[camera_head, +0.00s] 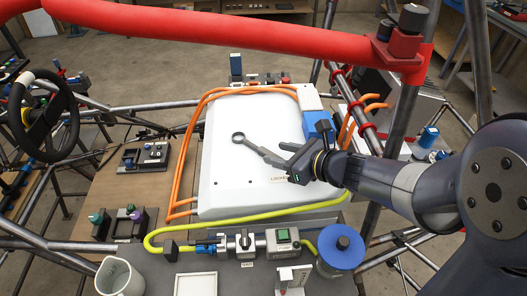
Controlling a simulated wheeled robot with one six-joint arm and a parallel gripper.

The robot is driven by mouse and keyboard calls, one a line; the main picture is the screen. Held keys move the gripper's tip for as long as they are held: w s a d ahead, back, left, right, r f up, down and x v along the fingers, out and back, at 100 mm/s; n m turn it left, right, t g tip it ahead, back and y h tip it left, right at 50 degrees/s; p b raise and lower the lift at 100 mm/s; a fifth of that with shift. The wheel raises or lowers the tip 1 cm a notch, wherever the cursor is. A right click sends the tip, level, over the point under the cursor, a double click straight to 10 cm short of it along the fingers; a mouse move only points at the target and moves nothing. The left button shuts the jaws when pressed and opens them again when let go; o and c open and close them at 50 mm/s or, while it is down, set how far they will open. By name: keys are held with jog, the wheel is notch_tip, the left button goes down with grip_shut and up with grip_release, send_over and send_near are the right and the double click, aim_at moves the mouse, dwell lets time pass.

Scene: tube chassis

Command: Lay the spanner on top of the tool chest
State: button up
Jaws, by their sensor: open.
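A dark grey spanner (250,146) lies on a flat white box (228,172) in the middle of the chassis. Its ring end points to the upper left. Its other end runs toward my gripper (286,163), which reaches in from the right, low over the white box. My gripper is open, with its fingers around or just above the right end of the spanner. I cannot tell whether they touch it. I cannot pick out a tool chest for certain.
A red tube (220,30) crosses above the white box. Orange cables (188,140) and a yellow-green hose (235,222) run around it. A steering wheel (48,115) is at left. A white mug (118,277) and a blue reel (341,250) stand in front.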

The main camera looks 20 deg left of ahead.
aim_at(264, 150)
jog(key=x, duration=0.4)
jog(key=shift+a+f, duration=0.15)
jog(key=shift+a, duration=0.1)
grip_shut()
